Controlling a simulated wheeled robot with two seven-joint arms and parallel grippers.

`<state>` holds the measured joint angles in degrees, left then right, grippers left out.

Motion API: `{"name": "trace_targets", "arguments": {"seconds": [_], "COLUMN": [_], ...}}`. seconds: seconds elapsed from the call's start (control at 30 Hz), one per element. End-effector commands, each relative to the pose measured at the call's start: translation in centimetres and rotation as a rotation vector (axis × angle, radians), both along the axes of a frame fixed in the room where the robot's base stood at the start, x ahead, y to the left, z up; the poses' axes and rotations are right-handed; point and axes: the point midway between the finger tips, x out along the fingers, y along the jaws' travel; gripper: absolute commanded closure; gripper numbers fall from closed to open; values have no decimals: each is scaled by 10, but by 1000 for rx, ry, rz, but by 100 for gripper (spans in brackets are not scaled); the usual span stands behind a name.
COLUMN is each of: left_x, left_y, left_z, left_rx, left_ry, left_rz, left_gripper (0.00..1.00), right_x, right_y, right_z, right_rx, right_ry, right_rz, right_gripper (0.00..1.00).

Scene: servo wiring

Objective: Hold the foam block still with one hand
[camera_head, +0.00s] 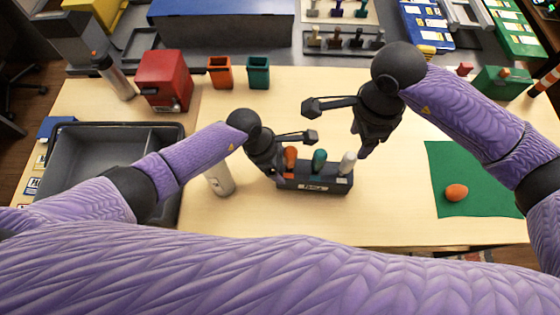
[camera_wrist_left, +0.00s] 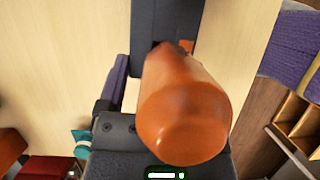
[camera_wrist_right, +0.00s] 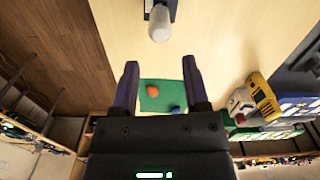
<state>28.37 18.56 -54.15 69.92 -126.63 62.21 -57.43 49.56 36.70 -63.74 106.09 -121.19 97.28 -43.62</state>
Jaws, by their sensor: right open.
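The dark foam block (camera_head: 315,184) stands on the table with a white label on its front. Tools with an orange handle (camera_head: 290,158), a teal handle (camera_head: 319,160) and a white handle (camera_head: 347,162) stand upright in it. My left gripper (camera_head: 291,155) is at the block's left end. In the left wrist view the orange handle (camera_wrist_left: 185,110) covers much of the block (camera_wrist_left: 165,25) and one finger; the other finger is close beside the block. Whether they press on it is unclear. My right gripper (camera_head: 338,130) is open and empty, above and behind the block.
A grey tray (camera_head: 178,190) is at the left, with a pale cylinder (camera_head: 220,180) beside it. An orange egg-shaped item (camera_head: 456,192) lies on a green mat (camera_head: 440,160) at the right. A red box (camera_head: 164,80), orange cup (camera_head: 220,72) and teal cup (camera_head: 258,72) stand behind.

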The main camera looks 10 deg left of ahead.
Motion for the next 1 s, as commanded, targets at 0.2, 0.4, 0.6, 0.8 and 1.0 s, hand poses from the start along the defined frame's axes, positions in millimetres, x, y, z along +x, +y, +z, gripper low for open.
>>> {"name": "trace_targets", "arguments": {"seconds": [0.2,0.4,0.6,0.8,1.0], "left_x": [0,0,0,0,0], "left_y": [0,0,0,0,0], "left_z": [0,0,0,1,0], "left_rx": [0,-1,-1,-1,-1], "left_ry": [-1,-1,-1,-1,-1], "left_rz": [0,0,0,0,0], "left_gripper": [79,80,80,80,80], "right_x": [0,1,1,0,0], "right_y": [0,0,-1,-1,0], "right_z": [0,8,21,-12,-62], "right_rx": [0,0,-1,1,1], "right_ry": [0,-3,0,5,4], "right_rz": [0,197,615,668,666], "right_gripper": [18,17,17,17,17]}}
